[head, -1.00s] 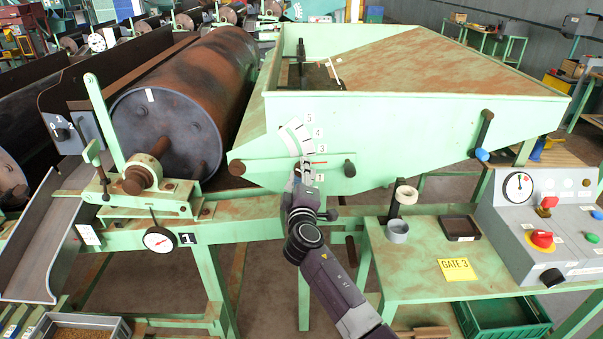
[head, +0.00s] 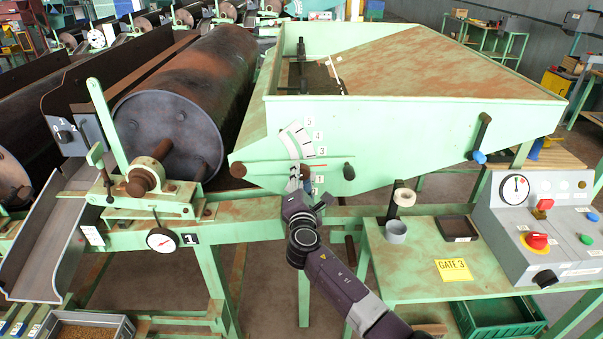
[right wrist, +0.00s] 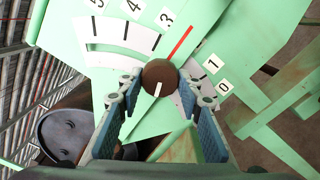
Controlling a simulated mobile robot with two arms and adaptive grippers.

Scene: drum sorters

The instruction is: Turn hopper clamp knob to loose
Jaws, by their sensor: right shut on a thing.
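A round brown knob (right wrist: 160,75) with a white line mark sits on the hopper's green side, by the curved scale, in the right wrist view. Its mark points down and slightly left there. My right gripper (right wrist: 159,92) is shut on this knob, one finger on each side. In the head view my right gripper (head: 305,186) is at the low end of the scale (head: 297,141) and mostly hides the knob. The scale carries number labels, with a red line between 3 and 1. No label reading loose or tight is legible. My left gripper is not in view.
A second dark knob (head: 349,171) sits just right on the hopper (head: 400,145). A blue-ended crank (head: 480,145) hangs farther right. The rusty drum (head: 190,100) and dial gauge (head: 162,240) are left. A control box (head: 530,225) stands on the right bench.

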